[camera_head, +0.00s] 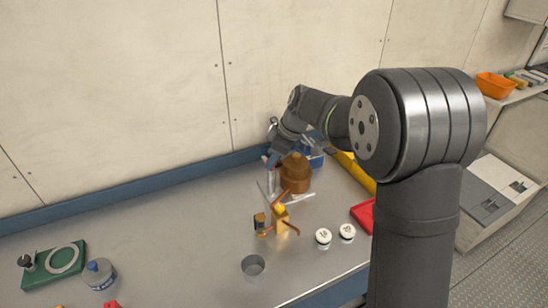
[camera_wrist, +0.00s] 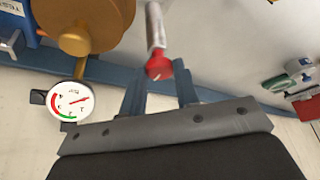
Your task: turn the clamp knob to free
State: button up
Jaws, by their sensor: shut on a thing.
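A red knob (camera_wrist: 158,67) with a small pale mark sits at the end of a grey cylindrical rod (camera_wrist: 154,25) in the wrist view. My gripper (camera_wrist: 160,74) has one finger on each side of the red knob and is shut on it. In the head view my gripper (camera_head: 271,162) reaches down behind and left of a brown, cone-topped body (camera_head: 295,176). The knob is too small there to make out clearly. A round white gauge (camera_wrist: 72,101) with a red needle and green and red bands is left of my fingers in the wrist view.
An orange-armed brass fitting (camera_head: 281,219), two white round caps (camera_head: 323,237) and a grey cup (camera_head: 253,266) stand on the metal bench (camera_head: 180,235). The bench's left middle is clear.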

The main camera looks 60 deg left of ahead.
jog(key=o, duration=1)
jog(key=shift+r, duration=0.1)
jog(key=v, duration=1.7)
jog(key=shift+r, duration=0.15)
jog(key=x, duration=1.7)
jog(key=shift+f, duration=0.3)
